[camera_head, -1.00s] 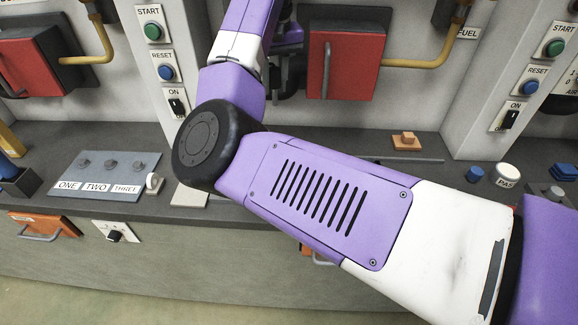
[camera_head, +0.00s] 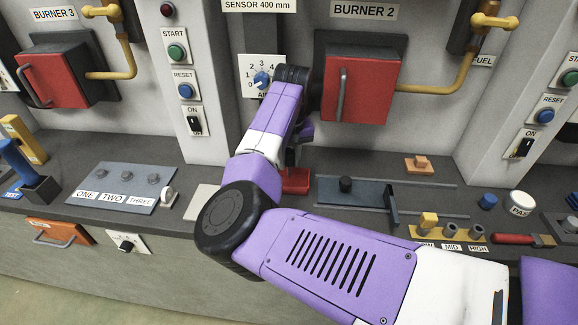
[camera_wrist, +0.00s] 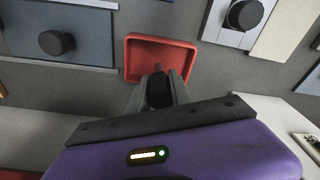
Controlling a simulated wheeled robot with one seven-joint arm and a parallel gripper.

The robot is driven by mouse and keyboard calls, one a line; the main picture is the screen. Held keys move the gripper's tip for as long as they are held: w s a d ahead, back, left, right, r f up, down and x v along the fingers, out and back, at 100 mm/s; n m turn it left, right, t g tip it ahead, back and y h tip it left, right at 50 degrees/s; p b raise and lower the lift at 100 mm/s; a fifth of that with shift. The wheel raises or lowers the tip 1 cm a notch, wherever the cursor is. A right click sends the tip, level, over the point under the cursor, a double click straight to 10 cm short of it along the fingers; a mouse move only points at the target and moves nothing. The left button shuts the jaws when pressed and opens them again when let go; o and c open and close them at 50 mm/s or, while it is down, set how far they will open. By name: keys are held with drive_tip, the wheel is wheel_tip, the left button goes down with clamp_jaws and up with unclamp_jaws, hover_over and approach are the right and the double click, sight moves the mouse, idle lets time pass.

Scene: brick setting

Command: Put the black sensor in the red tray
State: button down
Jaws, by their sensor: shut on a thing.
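The red tray (camera_head: 297,184) sits on the grey bench below the sensor panel, partly hidden by my arm in the head view. In the wrist view the tray (camera_wrist: 137,58) lies just beyond my fingertips, its raised rim and floor showing. My gripper (camera_wrist: 158,82) is shut on the black sensor (camera_wrist: 158,92), a dark piece between the two fingers. The fingers overlap the tray's near edge in that view; I cannot tell their height above it. In the head view my gripper (camera_head: 291,158) is mostly hidden by the arm, close by the tray, and the sensor cannot be made out.
A blue-grey plate with a black knob (camera_head: 345,184) stands right of the tray. A pale plate (camera_head: 203,200) and the ONE-TWO-THREE panel (camera_head: 124,187) lie to the left. The wall with the red burner box (camera_head: 362,86) rises behind the bench.

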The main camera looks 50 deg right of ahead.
drive_tip(key=shift+f, duration=1.3)
drive_tip(key=shift+f, duration=0.15)
drive_tip(key=c, duration=1.2)
unclamp_jaws()
drive_tip(key=shift+o, duration=0.2)
drive_tip(key=r, duration=0.4)
drive_tip(key=s+r, duration=0.1)
drive_tip(key=r, duration=0.3)
drive_tip(key=r+b, duration=0.1)
drive_tip(key=r, duration=0.3)
drive_tip(key=shift+s+a+r, duration=0.15)
drive_tip(key=shift+a, duration=0.2)
